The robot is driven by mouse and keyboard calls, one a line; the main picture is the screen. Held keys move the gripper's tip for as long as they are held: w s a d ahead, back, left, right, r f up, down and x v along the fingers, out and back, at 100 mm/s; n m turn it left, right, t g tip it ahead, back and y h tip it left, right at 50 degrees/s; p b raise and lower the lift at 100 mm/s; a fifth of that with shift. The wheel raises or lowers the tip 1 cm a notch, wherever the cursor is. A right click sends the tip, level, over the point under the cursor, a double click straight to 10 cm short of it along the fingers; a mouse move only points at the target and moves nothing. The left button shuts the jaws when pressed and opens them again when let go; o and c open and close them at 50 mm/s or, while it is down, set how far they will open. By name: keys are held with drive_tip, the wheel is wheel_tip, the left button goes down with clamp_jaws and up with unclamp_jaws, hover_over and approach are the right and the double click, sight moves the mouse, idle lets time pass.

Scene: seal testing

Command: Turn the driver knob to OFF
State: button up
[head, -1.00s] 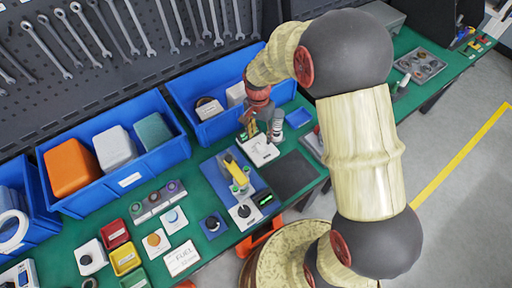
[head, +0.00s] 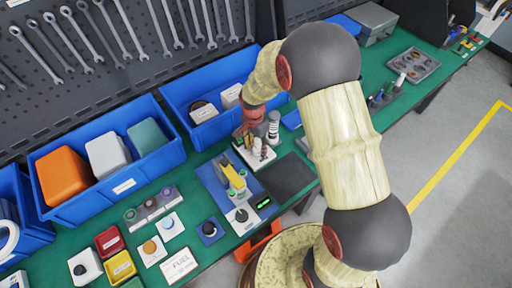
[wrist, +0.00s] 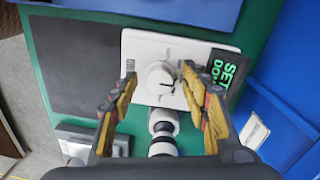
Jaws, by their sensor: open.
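A white plate (wrist: 142,47) with a round white knob (wrist: 160,77) lies beneath my gripper (wrist: 160,88) in the wrist view. The knob has a dark mark on its right side and small print around it that I cannot read. A dark display with green letters, partly reading "SET DO", adjoins the plate's right edge. My gripper is open, with one finger on each side of the knob; contact is not clear. In the head view my gripper (head: 256,146) is low over the white plate (head: 242,149) and hides the knob.
A grey and white cylinder (head: 273,128) stands beside the plate. A dark mat (head: 292,178) lies to the front right. A blue fixture with a black knob (head: 241,215) and green display stands in front. Blue bins (head: 180,100) line the back.

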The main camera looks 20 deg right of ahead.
drive_tip(key=shift+c, duration=1.3)
drive_tip(key=c, duration=0.9)
